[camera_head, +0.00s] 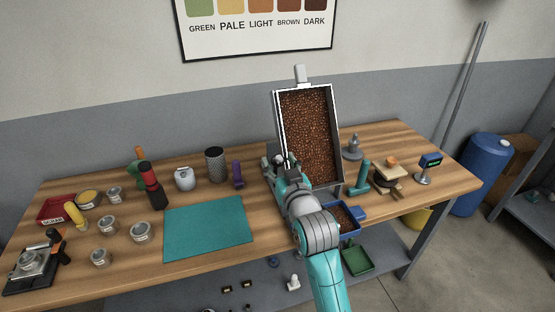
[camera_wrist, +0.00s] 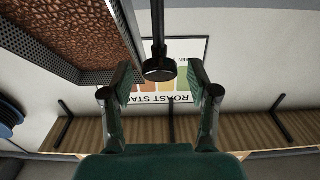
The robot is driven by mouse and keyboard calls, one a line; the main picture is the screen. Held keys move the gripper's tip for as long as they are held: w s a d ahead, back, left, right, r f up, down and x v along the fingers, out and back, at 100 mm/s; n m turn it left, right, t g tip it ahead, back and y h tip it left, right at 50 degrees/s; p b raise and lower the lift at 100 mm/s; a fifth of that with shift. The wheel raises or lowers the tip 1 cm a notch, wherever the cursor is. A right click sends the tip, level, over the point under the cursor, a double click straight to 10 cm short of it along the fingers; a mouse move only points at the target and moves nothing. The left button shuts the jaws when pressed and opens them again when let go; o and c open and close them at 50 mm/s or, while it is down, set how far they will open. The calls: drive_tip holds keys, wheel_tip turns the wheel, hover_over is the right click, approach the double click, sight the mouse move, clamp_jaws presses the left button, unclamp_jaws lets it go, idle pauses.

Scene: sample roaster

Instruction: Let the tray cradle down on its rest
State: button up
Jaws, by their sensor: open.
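The tray cradle (camera_head: 337,125) is tipped up steeply at the back of the bench, with a pale rim and brown beans (camera_head: 308,120) filling it. In the wrist view its perforated metal side (camera_wrist: 88,77) shows at the upper left. A black rod with a round knob (camera_wrist: 160,69) hangs down in the wrist view. My gripper (camera_wrist: 161,82) is open, with one finger on each side of the knob and visible gaps. In the head view my gripper (camera_head: 279,162) is at the cradle's lower left, and my arm hides part of that area. The rest is not clearly visible.
A teal mat (camera_head: 208,228) lies left of my arm. A purple-handled tool (camera_head: 237,174) and a grey canister (camera_head: 214,163) stand nearby. A teal-handled item (camera_head: 361,180) stands right.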

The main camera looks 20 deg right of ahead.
drive_tip(key=shift+w, duration=0.85)
drive_tip(key=shift+c, duration=0.3)
clamp_jaws()
